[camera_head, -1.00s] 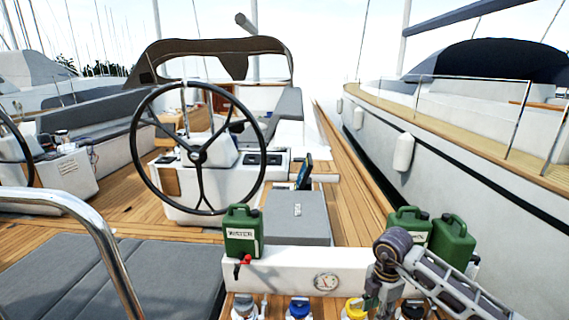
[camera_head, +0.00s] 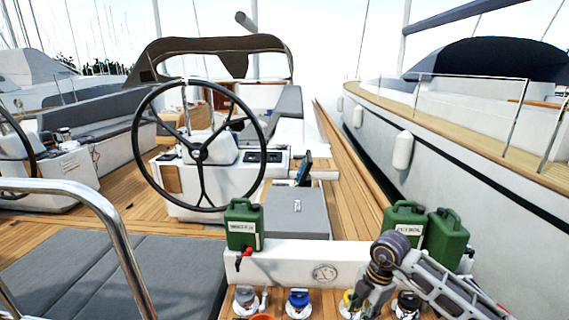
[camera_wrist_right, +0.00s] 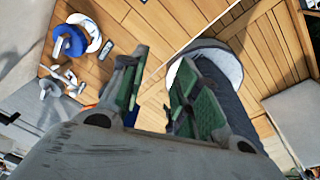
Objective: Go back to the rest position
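My right arm (camera_head: 420,275) comes in at the lower right of the head view, its wrist bent down over the row of valves. Its gripper is largely cut off at the bottom there. In the right wrist view my right gripper (camera_wrist_right: 155,90) shows two fingers with green pads, spread apart with wooden deck visible between them. Nothing is held between the pads. My left arm and left gripper are not in view.
A green jerrycan (camera_head: 244,224) stands on the white ledge (camera_head: 290,255); two more green cans, one (camera_head: 446,240) at far right, stand behind my right arm. Valves with blue (camera_head: 298,298) and other caps line the bottom. The steering wheel (camera_head: 200,150) stands beyond. A steel rail (camera_head: 110,220) is at left.

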